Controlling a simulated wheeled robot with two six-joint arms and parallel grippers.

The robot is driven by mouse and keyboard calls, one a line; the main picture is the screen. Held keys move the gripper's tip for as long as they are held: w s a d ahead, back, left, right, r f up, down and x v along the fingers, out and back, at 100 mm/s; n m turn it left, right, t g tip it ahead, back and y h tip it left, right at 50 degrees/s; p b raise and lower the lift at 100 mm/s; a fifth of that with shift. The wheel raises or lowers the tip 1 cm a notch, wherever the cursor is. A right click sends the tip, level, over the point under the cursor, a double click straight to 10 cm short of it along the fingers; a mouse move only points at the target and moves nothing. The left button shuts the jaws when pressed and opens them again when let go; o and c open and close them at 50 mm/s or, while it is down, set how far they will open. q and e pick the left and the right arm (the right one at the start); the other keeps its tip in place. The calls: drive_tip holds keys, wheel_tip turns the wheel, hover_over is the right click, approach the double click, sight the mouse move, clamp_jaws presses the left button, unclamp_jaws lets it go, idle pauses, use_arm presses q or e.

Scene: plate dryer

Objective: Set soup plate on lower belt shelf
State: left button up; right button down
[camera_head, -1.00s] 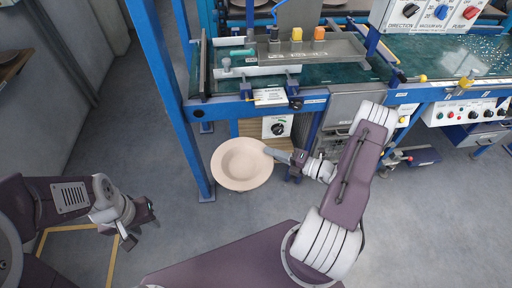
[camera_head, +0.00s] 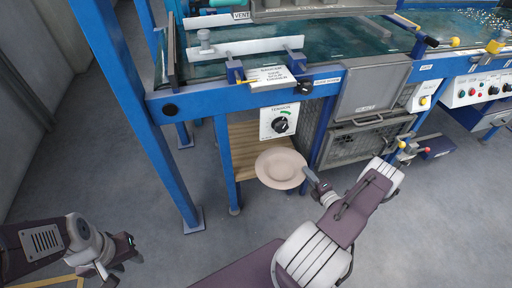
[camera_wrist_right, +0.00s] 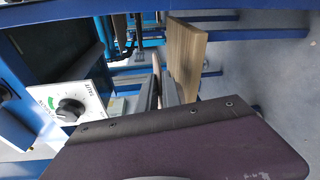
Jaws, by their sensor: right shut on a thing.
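The soup plate (camera_head: 281,168) is beige and round. It is held out in front of the machine, below the tension dial box. My right gripper (camera_head: 311,177) is shut on the plate's right rim. In the right wrist view the plate (camera_wrist_right: 156,66) shows edge-on between the fingers (camera_wrist_right: 160,88). The lower belt shelf, a wooden board (camera_head: 243,142) under the belt frame, is just behind and left of the plate. It also shows in the right wrist view (camera_wrist_right: 186,58), beyond the fingers. My left gripper (camera_head: 115,258) is empty at the lower left; its fingertips are too small to judge.
A blue post (camera_head: 150,130) stands left of the shelf, and a thinner leg (camera_head: 226,165) at its front. The tension dial box (camera_head: 279,122) hangs above the plate. A mesh-fronted metal box (camera_head: 360,140) is to the right.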

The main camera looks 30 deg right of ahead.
drive_tip(key=shift+w+r, duration=0.1)
drive_tip(key=shift+w, duration=0.2)
drive_tip(key=w+b, duration=0.2)
drive_tip(key=w, duration=0.3)
drive_tip(key=w+b, duration=0.1)
drive_tip(key=w, duration=0.4)
drive_tip(key=w+d+b, duration=0.1)
drive_tip(key=w+b, duration=0.1)
drive_tip(key=w, duration=0.3)
drive_tip(key=shift+w+b, duration=0.2)
drive_tip(key=shift+b, duration=0.15)
drive_tip(key=shift+w+d, duration=0.15)
drive_tip(key=shift+w, duration=0.3)
drive_tip(key=shift+w+b, duration=0.45)
drive_tip(key=shift+w, duration=0.05)
wheel_tip(320, 180, down, 4)
drive_tip(key=b, duration=0.2)
drive_tip(key=shift+r+b, duration=0.15)
drive_tip(key=shift+b, duration=0.25)
drive_tip(key=shift+r, duration=0.2)
drive_tip(key=shift+f, duration=0.15)
drive_tip(key=c, duration=1.5)
unclamp_jaws()
drive_tip(key=shift+c, duration=0.2)
